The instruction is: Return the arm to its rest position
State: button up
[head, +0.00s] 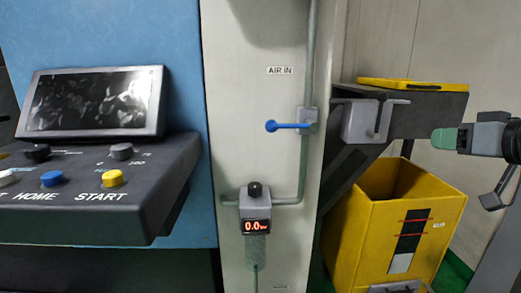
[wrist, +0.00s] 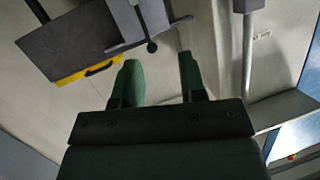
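My gripper (head: 445,139) is at the right of the head view, its green fingers pointing left. In the wrist view my gripper (wrist: 159,72) shows two green fingers spread apart, with nothing between them. It is open and empty. In the head view it appears just right of and below the dark bracket shelf (head: 436,104), and above the yellow bin (head: 350,225). I see no contact with either. Part of my arm runs out of the head view at the right edge.
A grey hooked fitting (head: 361,122) sticks out from the shelf, which carries a yellow item (head: 412,85). A pipe with a blue-handled valve (head: 288,126) and a gauge reading 0.0 (head: 256,226) are on the pale column. A control panel (head: 95,225) stands left.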

jog(key=w+a+f+m+g+p, duration=0.1)
jog(key=a+f+m+g+p, duration=0.15)
jog(key=a+g+p, duration=0.8)
jog(key=s+a+f+n+h+p, duration=0.1)
jog(key=s+a+f+h+p, duration=0.2)
jog(key=s+a+p, duration=0.6)
jog(key=shift+s+a+f+h+p, duration=0.25)
jog(key=shift+a+f+p, duration=0.9)
jog(key=shift+p, duration=2.4)
jog(key=shift+w+d+n, duration=0.1)
jog(key=shift+n, duration=0.15)
